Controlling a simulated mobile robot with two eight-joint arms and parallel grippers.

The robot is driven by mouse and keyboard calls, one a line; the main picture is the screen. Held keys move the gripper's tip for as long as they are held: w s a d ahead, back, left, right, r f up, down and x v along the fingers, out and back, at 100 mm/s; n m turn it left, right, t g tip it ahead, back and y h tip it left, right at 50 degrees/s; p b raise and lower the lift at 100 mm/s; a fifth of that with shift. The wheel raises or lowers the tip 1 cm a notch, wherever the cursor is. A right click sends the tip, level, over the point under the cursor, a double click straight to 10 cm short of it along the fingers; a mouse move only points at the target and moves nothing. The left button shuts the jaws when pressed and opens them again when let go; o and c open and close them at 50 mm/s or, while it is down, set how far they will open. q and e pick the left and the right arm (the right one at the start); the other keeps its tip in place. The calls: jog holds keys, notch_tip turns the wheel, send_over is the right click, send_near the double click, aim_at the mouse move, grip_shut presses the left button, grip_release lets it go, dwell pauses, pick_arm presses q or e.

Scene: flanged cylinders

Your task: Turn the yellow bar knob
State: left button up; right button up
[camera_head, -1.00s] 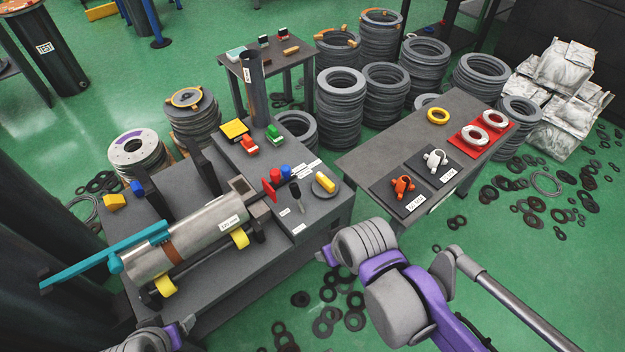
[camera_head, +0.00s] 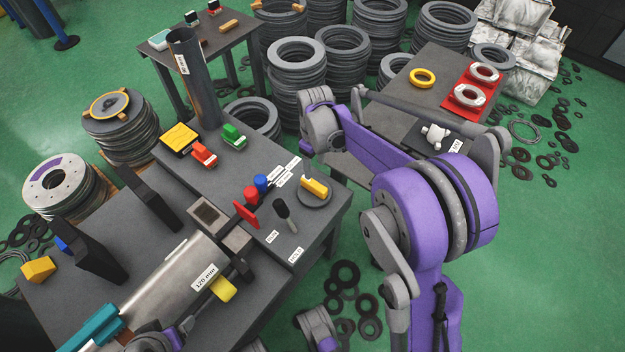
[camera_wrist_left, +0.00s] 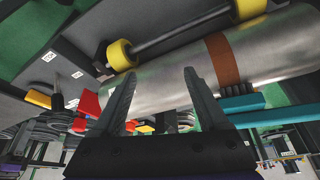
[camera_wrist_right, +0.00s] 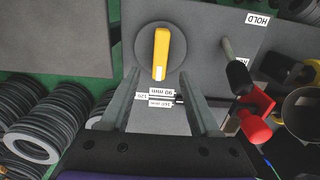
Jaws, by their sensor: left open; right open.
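The yellow bar knob (camera_head: 313,187) sits on a dark round disc on the front-right corner of the grey bench. In the right wrist view the yellow bar (camera_wrist_right: 161,52) points down toward the 90 mm label (camera_wrist_right: 162,91). My right gripper (camera_wrist_right: 159,74) is open and empty, its fingers pointing toward the knob and apart from it. In the head view its fingers are hard to make out behind my arm. My left gripper (camera_wrist_left: 159,74) is open and empty near the metal cylinder (camera_wrist_left: 205,80) with the brown band.
A black-handled lever (camera_wrist_right: 237,75) and a red knob (camera_wrist_right: 256,125) stand beside the yellow knob. A blue knob (camera_head: 261,182) is close by. A table with a red mat (camera_head: 470,98) stands at the right. Ring stacks (camera_head: 297,80) stand behind.

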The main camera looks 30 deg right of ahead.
aim_at(315, 183)
notch_tip(315, 183, down, 10)
jog(key=shift+r+b, duration=0.15)
jog(key=shift+b, duration=0.9)
grip_shut()
